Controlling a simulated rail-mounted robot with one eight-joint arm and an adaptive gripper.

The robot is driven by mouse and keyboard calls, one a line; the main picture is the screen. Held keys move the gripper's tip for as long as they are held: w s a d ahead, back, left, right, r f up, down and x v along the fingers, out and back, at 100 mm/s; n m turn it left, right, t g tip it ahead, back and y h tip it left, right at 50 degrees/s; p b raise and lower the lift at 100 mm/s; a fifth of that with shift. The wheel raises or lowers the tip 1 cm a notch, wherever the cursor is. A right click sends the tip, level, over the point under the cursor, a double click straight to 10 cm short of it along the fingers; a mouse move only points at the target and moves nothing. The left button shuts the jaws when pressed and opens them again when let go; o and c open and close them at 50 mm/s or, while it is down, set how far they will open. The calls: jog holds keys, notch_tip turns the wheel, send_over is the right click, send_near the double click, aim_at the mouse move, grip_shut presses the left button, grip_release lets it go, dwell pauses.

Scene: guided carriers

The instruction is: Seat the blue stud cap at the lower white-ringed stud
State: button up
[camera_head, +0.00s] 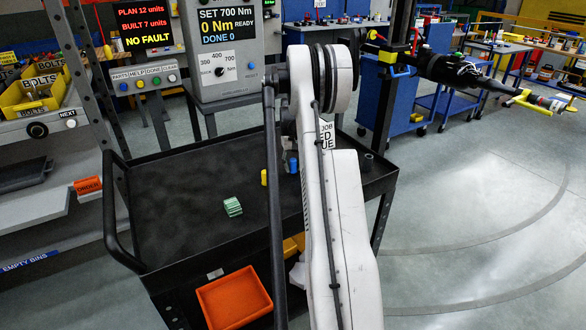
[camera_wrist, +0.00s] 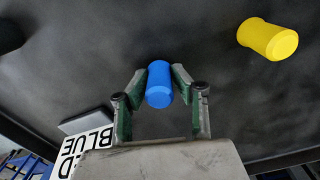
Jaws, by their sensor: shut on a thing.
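The blue stud cap (camera_wrist: 159,86) is between the two fingers of my gripper (camera_wrist: 160,80) in the wrist view, and the gripper is shut on it. In the head view the blue cap (camera_head: 292,161) shows beside my arm, over the far part of the black cart top. I cannot tell whether it still touches the cart. My arm hides most of my gripper in the head view. No white-ringed stud can be made out in either view.
A yellow cap (camera_wrist: 268,40) stands right of the gripper in the wrist view. The black cart (camera_head: 180,190) also bears a green ribbed block (camera_head: 233,207), a dark cylinder (camera_head: 367,161) and a job card (camera_wrist: 88,148). An orange bin (camera_head: 235,298) sits below.

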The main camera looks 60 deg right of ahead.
notch_tip(320, 180, up, 3)
jog(key=shift+r, duration=0.1)
jog(key=w+a+r, duration=0.1)
jog(key=a+r, duration=0.1)
jog(key=a, duration=0.1)
jog(key=w+a+r, duration=0.2)
jog(key=a, duration=0.2)
jog(key=w+a+r, duration=0.2)
jog(key=a, duration=0.1)
jog(key=shift+w+a+r, duration=0.15)
jog(key=shift+w+r, duration=0.1)
jog(key=shift+r, duration=0.05)
